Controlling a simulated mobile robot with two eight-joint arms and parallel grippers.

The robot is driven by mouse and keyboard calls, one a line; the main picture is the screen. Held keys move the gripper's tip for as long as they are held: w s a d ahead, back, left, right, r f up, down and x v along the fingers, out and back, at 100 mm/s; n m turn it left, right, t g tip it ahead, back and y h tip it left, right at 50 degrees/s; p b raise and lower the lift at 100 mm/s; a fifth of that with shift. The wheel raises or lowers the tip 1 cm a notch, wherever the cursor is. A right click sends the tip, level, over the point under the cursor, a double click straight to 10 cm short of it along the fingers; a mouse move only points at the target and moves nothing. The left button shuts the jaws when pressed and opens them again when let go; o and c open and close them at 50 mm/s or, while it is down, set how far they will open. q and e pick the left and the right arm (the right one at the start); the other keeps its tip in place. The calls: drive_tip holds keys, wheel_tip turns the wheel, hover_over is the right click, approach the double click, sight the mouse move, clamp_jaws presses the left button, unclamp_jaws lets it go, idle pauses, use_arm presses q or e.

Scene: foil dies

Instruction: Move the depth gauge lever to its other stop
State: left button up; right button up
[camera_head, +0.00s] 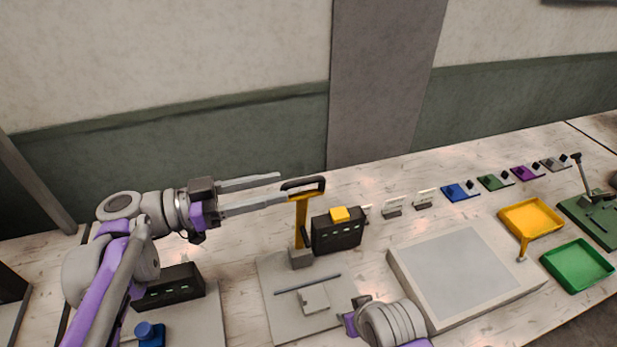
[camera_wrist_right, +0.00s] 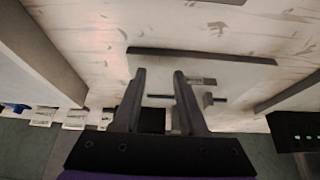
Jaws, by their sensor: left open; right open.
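A lever with a yellow arm (camera_head: 301,222) and a black handle (camera_head: 303,185) stands upright on a grey base plate (camera_head: 275,315). A second lever with a black knob (camera_head: 576,157) stands on a green base at the far right. I cannot tell which is the depth gauge lever. My left gripper (camera_head: 283,188) is open, its fingertips just left of the black handle; contact cannot be judged. My right gripper (camera_wrist_right: 159,73) is open, with nothing seen between its fingers, over a grey plate (camera_wrist_right: 225,72) in the right wrist view. Its fingers are hidden in the head view.
A black box with a yellow top (camera_head: 338,236) stands right beside the yellow arm. A large grey slab (camera_head: 412,285), a yellow tray (camera_head: 533,232) and a green tray (camera_head: 578,283) lie to the right. Another black box (camera_head: 172,287) is below my left arm.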

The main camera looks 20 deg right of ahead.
sight(316, 178)
use_arm(q)
drive_tip(key=d, duration=0.8)
drive_tip(key=shift+w, duration=0.2)
drive_tip(key=shift+a, duration=0.1)
drive_tip(key=shift+c, duration=0.2)
clamp_jaws()
idle(0.8)
